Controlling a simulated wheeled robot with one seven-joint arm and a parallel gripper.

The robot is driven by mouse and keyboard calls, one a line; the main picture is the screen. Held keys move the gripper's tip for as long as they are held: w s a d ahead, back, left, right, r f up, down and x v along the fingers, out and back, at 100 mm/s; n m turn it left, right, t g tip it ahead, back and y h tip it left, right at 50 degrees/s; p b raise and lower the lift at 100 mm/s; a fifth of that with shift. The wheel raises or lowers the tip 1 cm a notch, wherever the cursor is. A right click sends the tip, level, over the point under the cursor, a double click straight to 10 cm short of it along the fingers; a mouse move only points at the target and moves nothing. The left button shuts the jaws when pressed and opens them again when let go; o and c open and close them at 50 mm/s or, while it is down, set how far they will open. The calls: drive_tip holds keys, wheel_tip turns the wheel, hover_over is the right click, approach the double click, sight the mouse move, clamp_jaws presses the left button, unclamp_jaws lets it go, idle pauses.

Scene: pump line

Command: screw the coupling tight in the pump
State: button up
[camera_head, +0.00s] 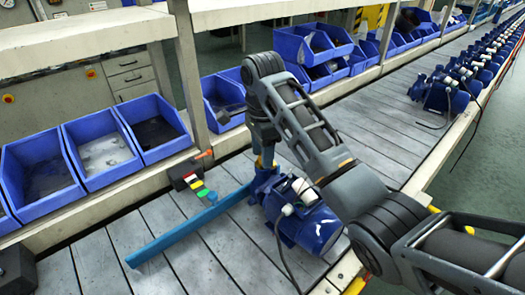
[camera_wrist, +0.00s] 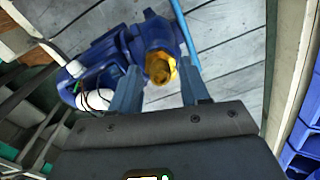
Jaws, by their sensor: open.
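The pump (camera_head: 308,222) is a blue motor unit with a white box on top, lying on the slatted bench below my arm. It also shows in the wrist view (camera_wrist: 105,58). The brass-yellow coupling (camera_wrist: 158,52) is at the pump's blue port in the wrist view, its hexagonal end facing the camera. My gripper (camera_wrist: 160,72) is open, with one finger on each side of the coupling in the picture. I cannot tell whether the fingers touch it, or how deep it sits in the port. In the head view, my arm largely hides the coupling.
A long blue bar (camera_head: 185,227) lies on the bench left of the pump. A dark item with coloured pieces (camera_head: 194,184) is behind it. Blue bins (camera_head: 100,153) line the back ledge. More pumps (camera_head: 442,92) stand farther right. A cable (camera_head: 283,262) hangs in front.

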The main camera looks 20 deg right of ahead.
drive_tip(key=shift+n, duration=1.7)
drive_tip(key=shift+n, duration=1.7)
drive_tip(key=n, duration=0.3)
clamp_jaws()
